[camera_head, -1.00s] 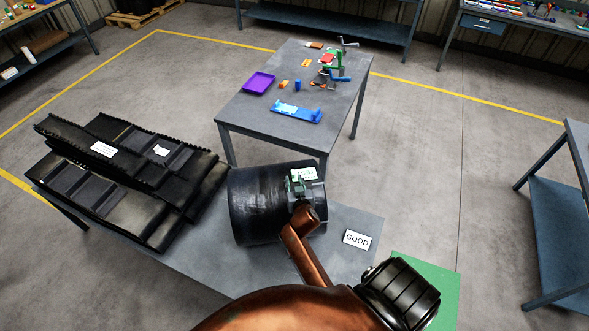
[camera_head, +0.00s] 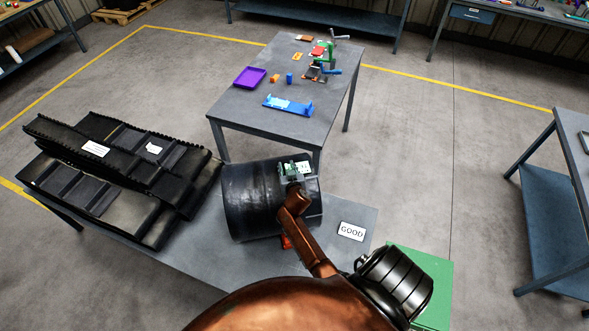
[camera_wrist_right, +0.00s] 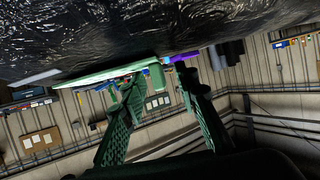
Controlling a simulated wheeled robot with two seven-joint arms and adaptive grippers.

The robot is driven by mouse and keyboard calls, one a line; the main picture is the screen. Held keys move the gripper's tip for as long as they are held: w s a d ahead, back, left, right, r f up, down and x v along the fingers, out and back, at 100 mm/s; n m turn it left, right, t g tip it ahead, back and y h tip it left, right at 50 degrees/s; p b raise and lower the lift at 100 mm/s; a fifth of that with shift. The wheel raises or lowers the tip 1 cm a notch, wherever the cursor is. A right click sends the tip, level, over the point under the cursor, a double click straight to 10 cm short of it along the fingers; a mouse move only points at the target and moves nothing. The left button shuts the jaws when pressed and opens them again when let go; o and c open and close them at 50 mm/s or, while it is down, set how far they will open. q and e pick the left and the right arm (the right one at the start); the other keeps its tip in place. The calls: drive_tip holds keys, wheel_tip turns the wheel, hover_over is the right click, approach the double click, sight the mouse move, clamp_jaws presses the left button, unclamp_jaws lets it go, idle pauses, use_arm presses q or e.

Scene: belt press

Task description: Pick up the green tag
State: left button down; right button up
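A green tag (camera_head: 304,167) with pale markings is at the upper right of the big black roll (camera_head: 246,204) on the near table. In the right wrist view the tag (camera_wrist_right: 100,76) shows nearly edge-on below the shiny black surface. My right gripper (camera_head: 290,172) is at the tag's left side, close to the roll. In the wrist view its two green fingers (camera_wrist_right: 163,82) are apart, with a pale green piece visible between their tips; I cannot tell whether they touch it. My left gripper is not in view.
Black ribbed belts (camera_head: 120,170) with white labels cover the left of the near table. A GOOD sign (camera_head: 351,231) and green panel (camera_head: 434,279) are at right. The far table (camera_head: 238,110) holds a purple tray (camera_head: 249,78) and blue holder (camera_head: 288,105).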

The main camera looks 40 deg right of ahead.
drive_tip(key=c, duration=0.3)
clamp_jaws()
drive_tip(key=shift+r, duration=0.1)
drive_tip(key=shift+r, duration=0.25)
drive_tip(key=r, duration=0.2)
drive_tip(key=shift+s+r, duration=0.2)
drive_tip(key=shift+r, duration=0.2)
drive_tip(key=s+a+r+b, duration=0.1)
drive_tip(key=s+a+r, duration=0.2)
drive_tip(key=s+r, duration=0.6)
drive_tip(key=s, duration=0.4)
drive_tip(key=shift+a+r, duration=0.2)
drive_tip(key=shift+a, duration=0.2)
